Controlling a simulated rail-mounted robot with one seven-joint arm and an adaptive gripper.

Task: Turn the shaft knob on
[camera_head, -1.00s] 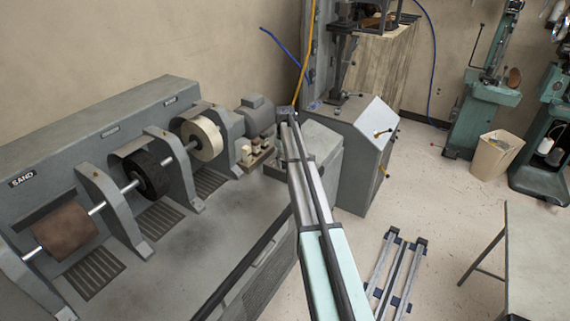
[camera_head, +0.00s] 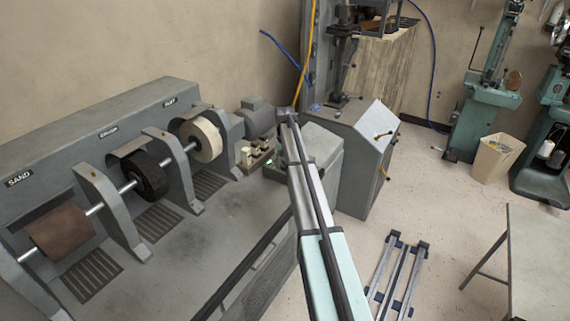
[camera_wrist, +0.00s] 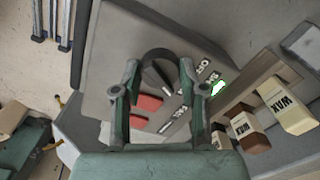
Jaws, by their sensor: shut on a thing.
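The shaft knob (camera_wrist: 157,58) is a dark round knob on a grey control panel in the wrist view. My gripper (camera_wrist: 159,75) has its two green fingers on either side of the knob and is shut on it. A small indicator light (camera_wrist: 218,88) glows bright green on the panel, to the right of the knob. It also shows as a green speck in the head view (camera_head: 269,162). Two red buttons (camera_wrist: 149,103) sit below the knob. In the head view my arm hides the knob and gripper.
Wax blocks (camera_wrist: 251,131) lie on a ledge right of the panel. The machine carries a sanding roller (camera_head: 60,230), a black wheel (camera_head: 143,175) and a pale buffing wheel (camera_head: 201,139) on a shaft. A table (camera_head: 540,245) stands at the right, with open floor before it.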

